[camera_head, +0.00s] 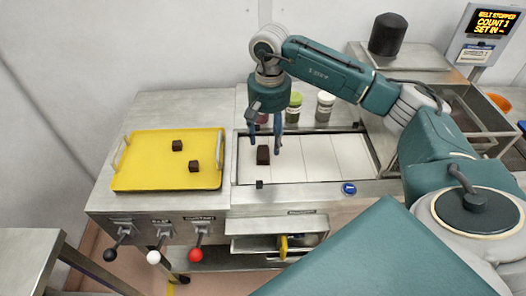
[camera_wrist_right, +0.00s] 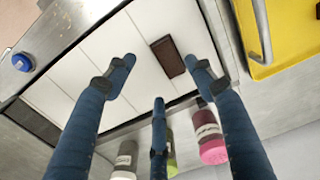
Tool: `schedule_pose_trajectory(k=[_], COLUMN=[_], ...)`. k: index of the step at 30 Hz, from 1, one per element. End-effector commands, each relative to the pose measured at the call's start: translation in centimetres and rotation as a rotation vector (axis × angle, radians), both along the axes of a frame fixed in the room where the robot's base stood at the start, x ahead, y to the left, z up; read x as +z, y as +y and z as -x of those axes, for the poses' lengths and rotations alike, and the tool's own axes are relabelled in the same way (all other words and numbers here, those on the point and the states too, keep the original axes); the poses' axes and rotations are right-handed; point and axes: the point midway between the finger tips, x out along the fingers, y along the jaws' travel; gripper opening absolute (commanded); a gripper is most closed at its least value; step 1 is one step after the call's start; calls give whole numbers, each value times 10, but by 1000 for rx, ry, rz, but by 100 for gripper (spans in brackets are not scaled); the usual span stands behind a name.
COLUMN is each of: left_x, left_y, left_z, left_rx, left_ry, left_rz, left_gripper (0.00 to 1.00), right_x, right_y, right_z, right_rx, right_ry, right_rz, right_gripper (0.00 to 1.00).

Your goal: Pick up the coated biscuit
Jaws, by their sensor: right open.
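The coated biscuit (camera_head: 263,156) is a dark brown oblong piece lying on the white segmented belt (camera_head: 315,158). In the right wrist view the biscuit (camera_wrist_right: 168,57) lies on the belt beyond the fingers, closer to the right-hand finger. My right gripper (camera_head: 265,149) points down over the biscuit, with its blue fingers spread. In the wrist view the gripper (camera_wrist_right: 158,78) is open, with nothing between its fingertips. I cannot tell its exact height above the belt. My left gripper is not in view.
A yellow tray (camera_head: 140,182) with two dark brown pieces stands left of the belt. A blue button (camera_head: 349,188) and levers (camera_head: 195,254) are along the front.

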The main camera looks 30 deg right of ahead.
Motion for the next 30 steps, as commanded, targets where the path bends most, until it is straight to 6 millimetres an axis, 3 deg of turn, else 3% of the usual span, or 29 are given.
schedule_pose_trajectory(k=[5,13,20,26,30], left_x=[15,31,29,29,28], left_y=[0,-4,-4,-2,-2], left_z=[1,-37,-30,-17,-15], left_rx=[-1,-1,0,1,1], left_ry=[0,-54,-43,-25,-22], left_rz=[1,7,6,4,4], left_gripper=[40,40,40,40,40], right_x=[-16,-51,-54,-54,-54], right_y=[2,2,1,2,2], right_z=[-3,-7,-8,-8,-8], right_rx=[1,1,1,1,1], right_ry=[5,1,-1,-1,-1], right_rz=[-2,-1,0,0,0], right_gripper=[54,54,54,20,20])
